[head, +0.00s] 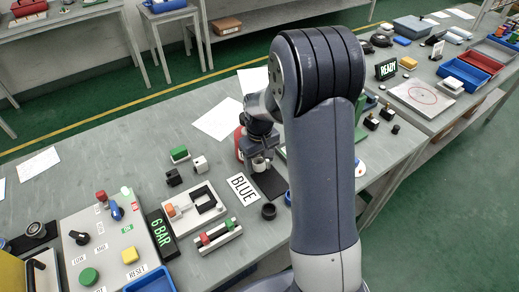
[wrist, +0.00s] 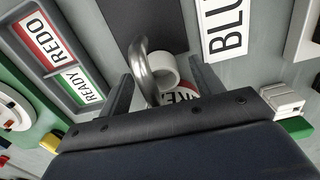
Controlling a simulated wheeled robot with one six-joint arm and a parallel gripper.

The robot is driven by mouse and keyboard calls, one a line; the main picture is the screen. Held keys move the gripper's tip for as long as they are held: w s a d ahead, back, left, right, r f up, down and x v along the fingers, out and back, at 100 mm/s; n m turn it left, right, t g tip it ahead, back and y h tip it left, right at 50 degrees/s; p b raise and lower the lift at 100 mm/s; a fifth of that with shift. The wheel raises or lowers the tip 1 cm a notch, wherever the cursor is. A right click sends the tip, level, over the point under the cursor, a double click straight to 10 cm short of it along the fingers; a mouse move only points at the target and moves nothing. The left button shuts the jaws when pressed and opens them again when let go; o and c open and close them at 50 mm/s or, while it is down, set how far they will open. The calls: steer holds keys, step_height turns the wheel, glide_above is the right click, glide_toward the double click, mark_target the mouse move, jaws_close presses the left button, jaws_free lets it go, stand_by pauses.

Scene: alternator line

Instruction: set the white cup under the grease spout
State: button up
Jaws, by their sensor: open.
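The white cup (wrist: 172,69) shows in the wrist view between the two dark fingers of my gripper (wrist: 163,84). The fingers are apart, one on each side of the cup. A curved metal spout (wrist: 142,62) passes in front of the cup's left side in this view; I cannot tell whether they touch. Part of a red and white label (wrist: 183,96) shows below the cup, partly hidden by my gripper. In the head view my gripper (head: 261,163) is low at the dark mat (head: 270,184), with a red object (head: 239,143) beside it.
A BLUE card (head: 243,188) lies beside the mat. Near it are a white fixture (head: 180,212), a small dark ring (head: 269,211) and a 6 BAR display (head: 160,234). A REDO/READY panel (wrist: 58,50) is left in the wrist view.

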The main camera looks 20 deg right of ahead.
steer(key=shift+f, duration=0.35)
